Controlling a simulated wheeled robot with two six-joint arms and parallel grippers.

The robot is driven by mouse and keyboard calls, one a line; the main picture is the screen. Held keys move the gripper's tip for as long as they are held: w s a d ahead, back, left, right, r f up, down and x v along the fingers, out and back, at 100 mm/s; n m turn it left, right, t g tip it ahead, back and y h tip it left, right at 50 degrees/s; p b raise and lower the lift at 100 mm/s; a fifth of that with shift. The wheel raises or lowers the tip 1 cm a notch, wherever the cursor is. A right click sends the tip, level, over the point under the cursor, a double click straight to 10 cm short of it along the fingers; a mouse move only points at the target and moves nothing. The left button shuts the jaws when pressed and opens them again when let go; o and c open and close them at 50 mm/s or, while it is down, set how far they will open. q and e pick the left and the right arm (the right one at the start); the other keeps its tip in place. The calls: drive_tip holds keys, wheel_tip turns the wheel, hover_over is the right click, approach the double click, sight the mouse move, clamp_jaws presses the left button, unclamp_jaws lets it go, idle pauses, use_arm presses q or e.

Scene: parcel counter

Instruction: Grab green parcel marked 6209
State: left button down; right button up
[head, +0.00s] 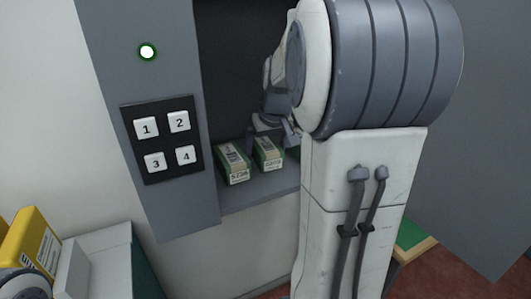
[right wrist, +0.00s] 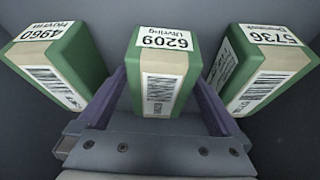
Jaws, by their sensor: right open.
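The green parcel marked 6209 (right wrist: 164,68) is in the middle of the right wrist view, its label upside down there. In the head view it stands in the grey locker opening (head: 267,153), its number small. My right gripper (right wrist: 160,88) is open, with one purple finger on each side of this parcel. I cannot tell whether the fingers touch it. In the head view my right gripper (head: 272,128) is just above and behind the parcel, partly hidden by my arm. My left gripper is not in view.
Green parcel 5736 (right wrist: 265,68) stands close on one side, and it shows in the head view (head: 233,163). Green parcel 4960 (right wrist: 58,62) stands on the other side. A yellow parcel (head: 32,240) is at lower left.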

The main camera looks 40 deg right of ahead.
drive_tip(key=shift+c, duration=0.3)
drive_tip(key=c, duration=1.4)
drive_tip(key=shift+c, duration=0.2)
